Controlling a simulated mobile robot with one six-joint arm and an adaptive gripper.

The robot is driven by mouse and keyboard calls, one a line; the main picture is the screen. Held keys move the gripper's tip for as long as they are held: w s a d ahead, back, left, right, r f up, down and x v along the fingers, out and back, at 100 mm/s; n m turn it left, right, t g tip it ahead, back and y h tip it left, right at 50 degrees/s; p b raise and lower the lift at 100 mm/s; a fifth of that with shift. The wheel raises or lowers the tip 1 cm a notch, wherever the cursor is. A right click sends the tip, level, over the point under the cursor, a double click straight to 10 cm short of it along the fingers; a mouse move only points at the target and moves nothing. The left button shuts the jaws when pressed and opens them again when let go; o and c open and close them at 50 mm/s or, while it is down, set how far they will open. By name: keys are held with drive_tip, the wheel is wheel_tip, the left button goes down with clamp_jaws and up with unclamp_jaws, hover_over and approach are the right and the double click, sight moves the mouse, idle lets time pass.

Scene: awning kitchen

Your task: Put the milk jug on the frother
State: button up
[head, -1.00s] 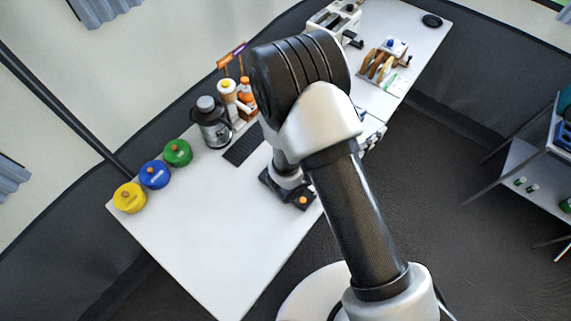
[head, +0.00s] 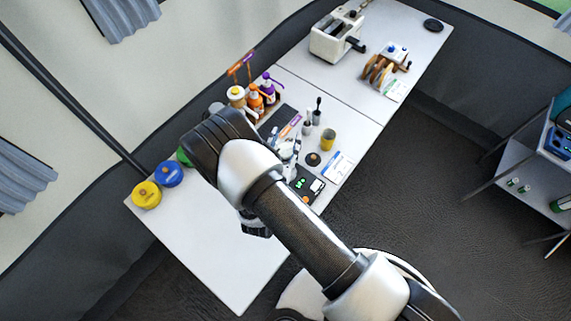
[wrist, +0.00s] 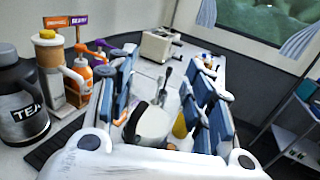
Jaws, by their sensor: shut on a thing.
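My gripper (wrist: 160,105) has blue-padded fingers on both sides of a pale, rounded vessel (wrist: 152,123), which looks like the milk jug, and is shut on it. In the head view my arm hides much of the gripper, and I cannot make out the jug there. A black device with a small green display (head: 303,184) sits on the table beside the gripper, near the front edge. I cannot tell for sure whether it is the frother.
Pump bottles (head: 255,100) stand behind. A dark tea jug (wrist: 20,105) is at left. Yellow (head: 146,195) and blue (head: 169,174) canisters line the left edge. The front-left tabletop is clear.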

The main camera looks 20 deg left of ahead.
wheel_tip(320, 180, down, 14)
drive_tip(key=shift+r+b, duration=0.15)
drive_tip(key=shift+b, duration=1.1)
drive_tip(key=shift+f+b, duration=0.25)
drive_tip(key=shift+b, duration=0.05)
drive_tip(key=o, duration=1.2)
drive_tip(key=shift+r, duration=0.2)
drive_tip(key=shift+r+p, duration=0.2)
drive_tip(key=shift+p, duration=0.25)
drive_tip(key=s, duration=1.2)
drive_tip(key=shift+f, duration=0.15)
